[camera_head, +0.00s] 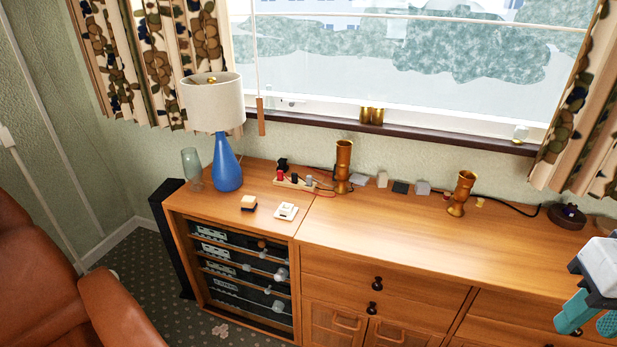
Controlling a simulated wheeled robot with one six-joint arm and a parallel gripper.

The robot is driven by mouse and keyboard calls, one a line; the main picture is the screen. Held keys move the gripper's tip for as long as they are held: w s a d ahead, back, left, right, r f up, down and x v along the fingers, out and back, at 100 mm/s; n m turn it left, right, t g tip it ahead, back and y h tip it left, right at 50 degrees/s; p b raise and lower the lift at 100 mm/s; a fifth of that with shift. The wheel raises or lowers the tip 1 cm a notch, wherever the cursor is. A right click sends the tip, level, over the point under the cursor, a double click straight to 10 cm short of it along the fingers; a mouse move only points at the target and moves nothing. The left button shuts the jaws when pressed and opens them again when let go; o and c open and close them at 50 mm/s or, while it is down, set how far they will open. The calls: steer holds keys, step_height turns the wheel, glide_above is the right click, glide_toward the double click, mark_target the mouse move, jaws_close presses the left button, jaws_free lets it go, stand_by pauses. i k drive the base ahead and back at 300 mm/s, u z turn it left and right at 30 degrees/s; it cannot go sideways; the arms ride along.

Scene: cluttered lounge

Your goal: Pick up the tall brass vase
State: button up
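Two brass vases stand upright on the wooden sideboard (400,233). The left one (343,165) is slim, looks slightly the taller, and stands near the wall beside cables. The right one (462,193) is similar, with a flared top and a narrow waist, and stands apart from it. My gripper (588,322) is at the right edge of the view, with teal fingertips apart and nothing seen between them. It is to the right of both vases and in front of them, touching neither. Part of it is cut off by the frame.
A blue lamp (228,165), a greenish glass (192,168) and small blocks stand on the left. Plugs and cables run along the wall. A dark round object (567,216) sits at the right. The sideboard's front middle is clear.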

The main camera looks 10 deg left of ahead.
mark_target(344, 147)
steer(key=u, duration=2.8)
steer(key=i, duration=1.2)
steer(key=z, duration=4.35)
steer(key=k, duration=0.5)
steer(key=u, duration=1.25)
steer(key=i, duration=1)
steer(key=u, duration=0.05)
